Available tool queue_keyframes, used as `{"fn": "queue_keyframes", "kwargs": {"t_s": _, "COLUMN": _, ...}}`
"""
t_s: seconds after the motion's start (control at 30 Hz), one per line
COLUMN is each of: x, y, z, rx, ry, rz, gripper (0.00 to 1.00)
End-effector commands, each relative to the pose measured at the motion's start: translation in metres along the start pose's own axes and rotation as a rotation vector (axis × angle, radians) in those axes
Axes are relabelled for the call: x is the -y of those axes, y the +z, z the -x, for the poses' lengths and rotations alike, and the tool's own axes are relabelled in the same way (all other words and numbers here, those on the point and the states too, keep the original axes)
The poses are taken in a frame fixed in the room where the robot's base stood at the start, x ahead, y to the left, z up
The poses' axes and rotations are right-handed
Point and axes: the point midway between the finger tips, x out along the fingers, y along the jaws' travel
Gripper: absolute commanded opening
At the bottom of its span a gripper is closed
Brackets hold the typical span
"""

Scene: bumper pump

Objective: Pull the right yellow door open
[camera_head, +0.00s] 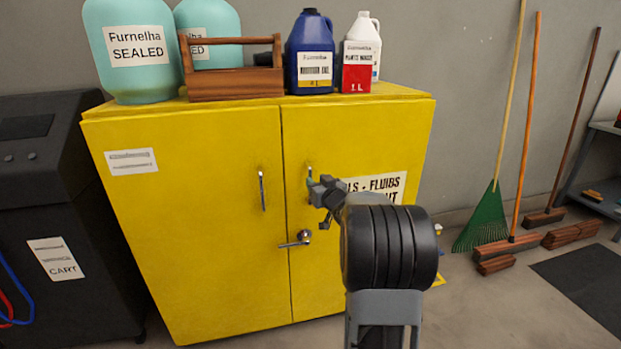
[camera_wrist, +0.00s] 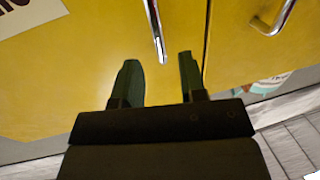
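The yellow cabinet has a left door (camera_head: 200,240) and a right door (camera_head: 385,140), both shut, with a dark seam between them. The right door's slim metal handle (camera_head: 309,168) is mostly hidden behind my gripper (camera_head: 316,184) in the head view. In the wrist view, my gripper (camera_wrist: 160,62) is open, its two dark fingers apart. The end of the right door's handle (camera_wrist: 157,40) appears between and just beyond the fingertips, with no clear contact. A lever latch (camera_head: 302,239) sits lower, near the seam.
On the cabinet top stand teal containers (camera_head: 130,50), a wooden tool carrier (camera_head: 235,84), a blue jug (camera_head: 310,55) and a white-and-red jug (camera_head: 361,55). A dark cart (camera_head: 60,220) stands left. A green rake (camera_head: 484,220) and brooms lean right. Floor (camera_head: 490,310) at front right is mostly clear.

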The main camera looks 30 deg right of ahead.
Motion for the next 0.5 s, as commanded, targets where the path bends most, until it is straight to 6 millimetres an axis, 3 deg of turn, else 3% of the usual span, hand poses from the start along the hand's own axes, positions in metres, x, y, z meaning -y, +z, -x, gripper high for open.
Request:
{"fn": "queue_keyframes", "kwargs": {"t_s": 0.2, "x": 0.0, "y": 0.001, "z": -0.033, "rx": 0.0, "ry": -0.001, "rz": 0.001, "gripper": 0.38}}
{"fn": "queue_keyframes", "kwargs": {"t_s": 0.5, "x": 0.0, "y": 0.0, "z": -0.05, "rx": 0.001, "ry": 0.0, "rz": 0.001, "gripper": 0.38}}
